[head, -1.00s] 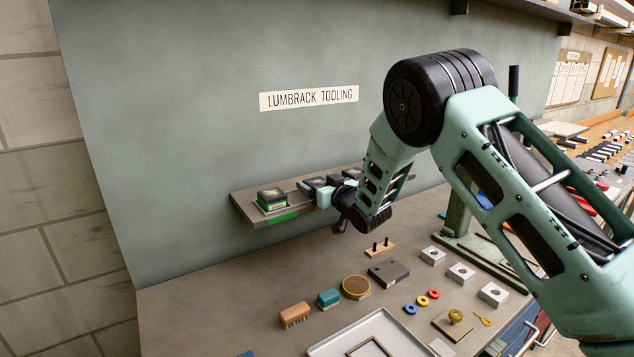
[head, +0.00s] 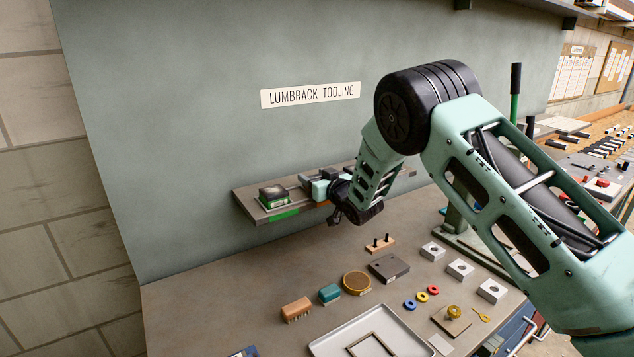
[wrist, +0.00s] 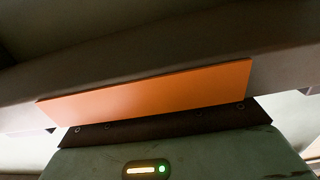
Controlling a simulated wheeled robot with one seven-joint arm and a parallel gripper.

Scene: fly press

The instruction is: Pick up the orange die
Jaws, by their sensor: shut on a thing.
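My gripper (head: 316,186) is at the wall shelf, shut on a dark block-like die (head: 305,179) that is mostly hidden by the gripper and wrist. An orange strip (head: 323,204) shows on the shelf's front edge just below the gripper. In the wrist view the orange strip (wrist: 150,92) lies across the middle, on a dark edge, above my own housing. The fingertips and the held die are not clear in the wrist view.
A green-marked die (head: 274,196) stands left of my gripper on the shelf (head: 245,205), above a green strip (head: 284,214).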

